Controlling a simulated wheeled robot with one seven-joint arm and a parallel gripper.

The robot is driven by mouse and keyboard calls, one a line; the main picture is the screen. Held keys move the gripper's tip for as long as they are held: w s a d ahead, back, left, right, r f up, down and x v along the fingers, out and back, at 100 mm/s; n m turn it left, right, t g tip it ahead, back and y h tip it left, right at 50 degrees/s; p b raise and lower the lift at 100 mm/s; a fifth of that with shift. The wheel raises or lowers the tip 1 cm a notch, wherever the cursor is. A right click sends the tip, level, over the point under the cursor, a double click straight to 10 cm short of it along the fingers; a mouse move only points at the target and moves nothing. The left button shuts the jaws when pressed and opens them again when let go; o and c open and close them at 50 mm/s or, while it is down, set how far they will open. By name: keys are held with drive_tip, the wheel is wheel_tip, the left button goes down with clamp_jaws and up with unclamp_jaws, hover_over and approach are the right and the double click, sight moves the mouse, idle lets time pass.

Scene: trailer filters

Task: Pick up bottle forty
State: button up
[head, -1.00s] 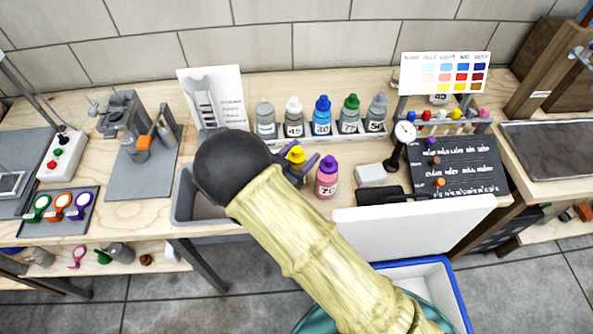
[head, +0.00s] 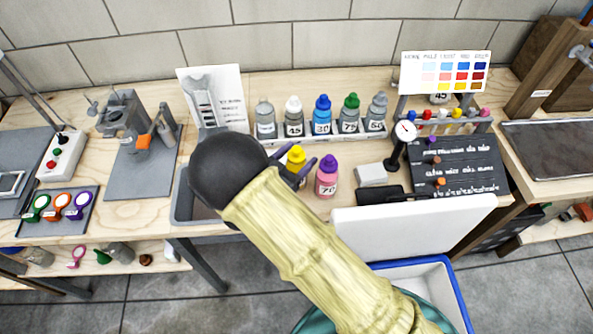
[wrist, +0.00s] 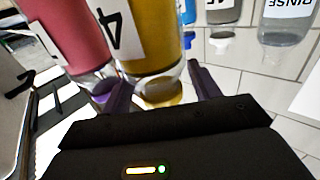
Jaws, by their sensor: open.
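The yellow bottle (head: 296,156) stands on the wooden bench, partly hidden by my gripper in the head view. In the wrist view, which appears upside down, the yellow bottle (wrist: 150,35) shows a label with a 4; the rest of the number is out of sight. My gripper (head: 291,168) is open, with its dark purple fingers on either side of the yellow bottle near its cap. The fingers also show in the wrist view (wrist: 162,88), with the yellow cap between them. I cannot tell whether they touch it.
A pink bottle marked 70 (head: 327,178) with a purple cap stands close on the right. A rack behind holds several bottles, including a blue one (head: 321,116). A grey bin (head: 183,196) lies left, and a white block (head: 371,174) lies right.

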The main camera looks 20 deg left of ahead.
drive_tip(key=b+v, duration=0.2)
drive_tip(key=v, duration=1.4)
drive_tip(key=shift+w+a+r+b, duration=0.2)
drive_tip(key=shift+a+r+b, duration=0.1)
drive_tip(key=shift+a, duration=0.1)
